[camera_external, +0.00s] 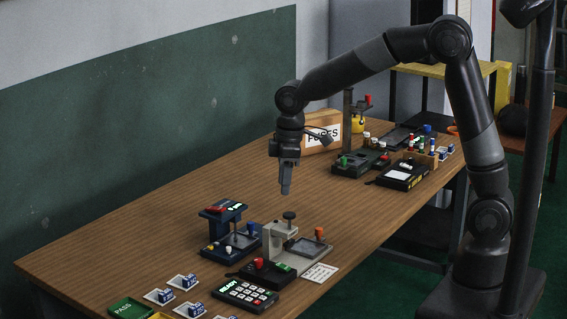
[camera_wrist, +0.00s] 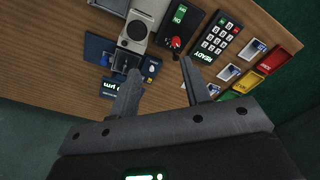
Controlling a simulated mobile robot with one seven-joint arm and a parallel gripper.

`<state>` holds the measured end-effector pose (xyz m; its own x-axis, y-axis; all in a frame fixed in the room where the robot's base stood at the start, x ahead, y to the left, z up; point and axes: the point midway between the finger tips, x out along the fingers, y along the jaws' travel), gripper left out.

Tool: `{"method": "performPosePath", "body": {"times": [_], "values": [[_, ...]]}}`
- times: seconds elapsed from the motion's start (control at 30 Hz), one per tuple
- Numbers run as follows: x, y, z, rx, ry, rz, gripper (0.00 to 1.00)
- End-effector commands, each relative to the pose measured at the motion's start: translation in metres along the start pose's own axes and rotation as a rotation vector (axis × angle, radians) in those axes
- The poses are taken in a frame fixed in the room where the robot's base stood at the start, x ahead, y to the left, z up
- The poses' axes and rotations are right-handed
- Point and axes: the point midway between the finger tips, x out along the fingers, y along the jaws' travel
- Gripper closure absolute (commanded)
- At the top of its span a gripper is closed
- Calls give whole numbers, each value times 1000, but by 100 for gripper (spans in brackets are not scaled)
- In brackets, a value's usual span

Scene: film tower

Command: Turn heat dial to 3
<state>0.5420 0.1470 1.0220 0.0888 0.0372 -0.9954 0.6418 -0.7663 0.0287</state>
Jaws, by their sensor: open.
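My gripper (camera_external: 286,188) points down in the air above the table, higher than the devices and apart from them. In the wrist view my gripper (camera_wrist: 158,78) has its two fingers spread with nothing between them. In the wrist view the red knob (camera_wrist: 175,43) lies beyond the fingertips. The grey press has a dark round knob (camera_wrist: 137,30) on top. No label marks which knob is the heat dial, and I cannot read any dial number.
A blue press (camera_external: 223,230) stands left of the grey one. A keypad reading READY (camera_external: 246,295), small trays and a green PASS tray (camera_external: 131,308) lie at the near end. A FUSES box (camera_external: 321,138) and another device (camera_external: 360,162) stand farther back. The table's middle is clear.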

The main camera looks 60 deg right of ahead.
Motion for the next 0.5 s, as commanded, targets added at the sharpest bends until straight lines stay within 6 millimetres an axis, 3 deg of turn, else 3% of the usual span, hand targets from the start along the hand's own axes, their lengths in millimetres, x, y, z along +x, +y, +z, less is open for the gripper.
{"method": "performPosePath", "body": {"times": [0.1,0.23,0.5], "values": [[36,-7,-27,-73,-40,-26,57],[66,-14,-47,-136,-69,-47,57],[95,-21,-63,-190,-93,-64,57]]}}
